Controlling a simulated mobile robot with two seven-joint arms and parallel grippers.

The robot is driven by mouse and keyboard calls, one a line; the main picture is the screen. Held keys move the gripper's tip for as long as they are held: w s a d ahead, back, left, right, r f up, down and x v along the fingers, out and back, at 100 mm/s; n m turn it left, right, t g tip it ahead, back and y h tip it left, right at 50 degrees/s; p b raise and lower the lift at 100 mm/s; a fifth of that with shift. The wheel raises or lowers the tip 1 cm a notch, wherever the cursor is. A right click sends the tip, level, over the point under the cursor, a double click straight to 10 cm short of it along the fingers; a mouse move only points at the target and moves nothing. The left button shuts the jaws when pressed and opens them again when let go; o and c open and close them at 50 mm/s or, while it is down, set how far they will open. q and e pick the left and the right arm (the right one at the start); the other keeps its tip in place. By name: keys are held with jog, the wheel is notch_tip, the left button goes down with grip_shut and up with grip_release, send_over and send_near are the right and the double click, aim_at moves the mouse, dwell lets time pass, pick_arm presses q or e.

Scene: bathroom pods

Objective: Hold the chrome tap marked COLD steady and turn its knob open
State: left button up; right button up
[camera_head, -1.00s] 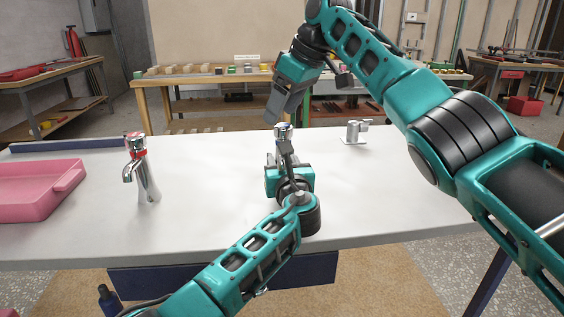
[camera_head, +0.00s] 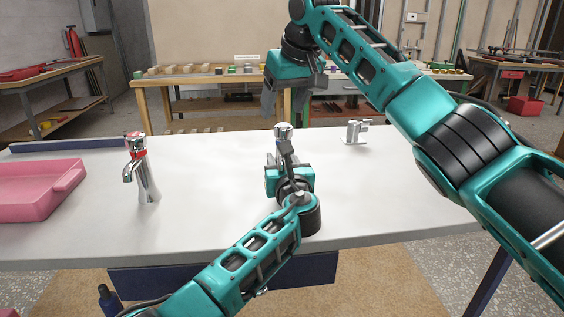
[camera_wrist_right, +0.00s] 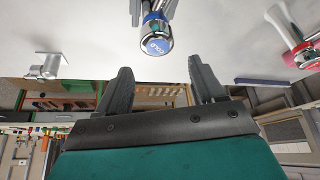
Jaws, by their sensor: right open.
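The chrome tap marked COLD (camera_head: 283,131) stands near the middle of the white counter. Its blue-ringed knob with the word COLD (camera_wrist_right: 157,46) faces the right wrist camera. My left gripper (camera_head: 284,158) is at the tap's body from the near side, and grey fingers show on both sides of the body in the right wrist view. Its hand hides much of the tap's lower part in the head view. My right gripper (camera_head: 284,105) is open and empty above the knob, fingers pointing down. In the wrist view its fingertips (camera_wrist_right: 160,70) are apart from the knob.
A red-ringed chrome tap (camera_head: 147,178) stands at left; a plain chrome tap (camera_head: 356,131) stands at back right. A pink tray (camera_head: 35,192) lies at the counter's left. The white counter (camera_head: 390,190) is clear at right. A wooden workbench (camera_head: 160,85) stands behind.

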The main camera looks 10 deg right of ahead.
aim_at(285, 126)
jog(key=shift+f, duration=2.85)
